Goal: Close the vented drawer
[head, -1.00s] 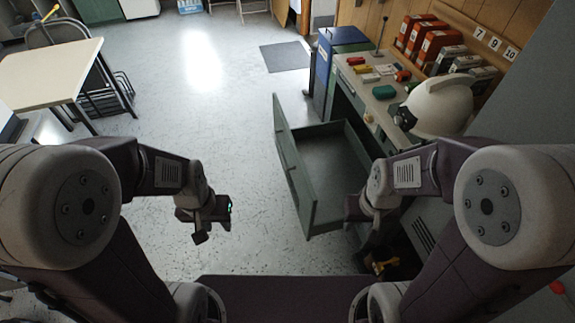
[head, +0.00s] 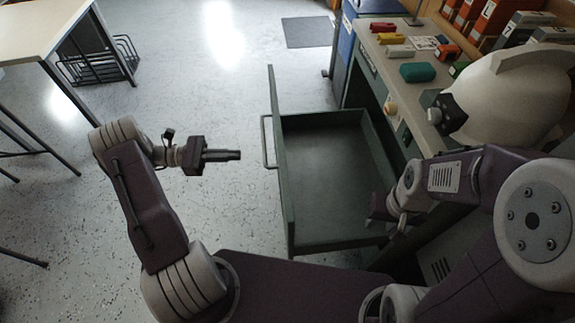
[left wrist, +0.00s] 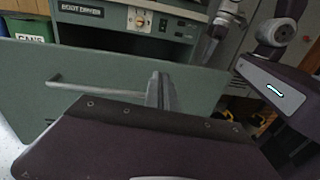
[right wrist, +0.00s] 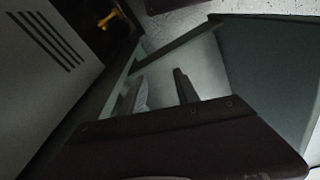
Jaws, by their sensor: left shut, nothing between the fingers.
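The open green drawer (head: 335,172) is pulled well out of the bench on the right. Its tall front (head: 283,185) faces left and has a bar handle (head: 265,142); it is empty inside. My left gripper (head: 240,155) is shut and empty, pointing right, a short gap from the front near the handle. In the left wrist view the handle (left wrist: 95,91) lies left of the fingers (left wrist: 158,90). My right gripper (head: 376,218) is over the drawer's near end; in the right wrist view its fingers (right wrist: 162,88) stand apart, empty.
The bench top (head: 410,92) holds small coloured blocks, boxes and a white helmet (head: 515,100). A slotted grey panel (right wrist: 45,45) is below, near my right arm. A table (head: 35,30) and wire rack (head: 98,62) stand at the left. The floor left of the drawer is clear.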

